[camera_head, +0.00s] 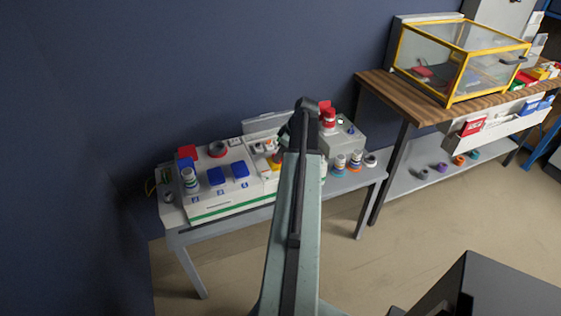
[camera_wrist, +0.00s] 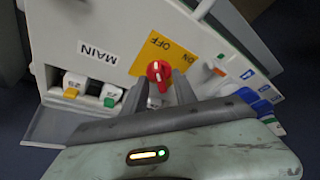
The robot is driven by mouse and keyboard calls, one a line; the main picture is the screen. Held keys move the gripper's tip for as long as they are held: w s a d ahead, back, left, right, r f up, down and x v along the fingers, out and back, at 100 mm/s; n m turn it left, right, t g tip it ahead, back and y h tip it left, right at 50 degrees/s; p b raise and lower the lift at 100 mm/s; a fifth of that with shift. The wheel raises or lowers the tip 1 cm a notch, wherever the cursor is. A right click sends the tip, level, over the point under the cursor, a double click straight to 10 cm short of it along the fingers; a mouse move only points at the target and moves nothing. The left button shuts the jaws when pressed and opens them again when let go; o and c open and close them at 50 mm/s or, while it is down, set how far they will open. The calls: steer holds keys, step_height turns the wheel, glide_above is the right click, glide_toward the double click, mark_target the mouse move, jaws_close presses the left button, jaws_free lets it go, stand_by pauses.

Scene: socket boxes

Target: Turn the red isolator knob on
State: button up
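The red isolator knob (camera_wrist: 159,71) sits on a yellow plate (camera_wrist: 152,50) marked OFF and ON on a white panel in the wrist view. White marks on the knob point roughly up, towards the OFF side; ON is to the right. My gripper (camera_wrist: 166,88) is open, with its two dark fingers reaching to the knob's near side. The knob is at the fingertips, closer to the left one; I cannot tell if they touch. In the head view my arm hides the knob, and only a bit of the yellow plate (camera_head: 277,159) shows.
A block labelled MAIN (camera_wrist: 97,53) with yellow and green switches (camera_wrist: 110,93) is left of the knob. Blue sockets (camera_wrist: 250,96) lie to the right. A grey box with a red fitting (camera_head: 328,118) stands beside my arm. A wooden workbench (camera_head: 378,84) is at the right.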

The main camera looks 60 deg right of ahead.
steer(key=shift+w+f, duration=0.15)
steer(key=shift+f, duration=0.1)
jaws_close()
steer(key=shift+d, duration=0.15)
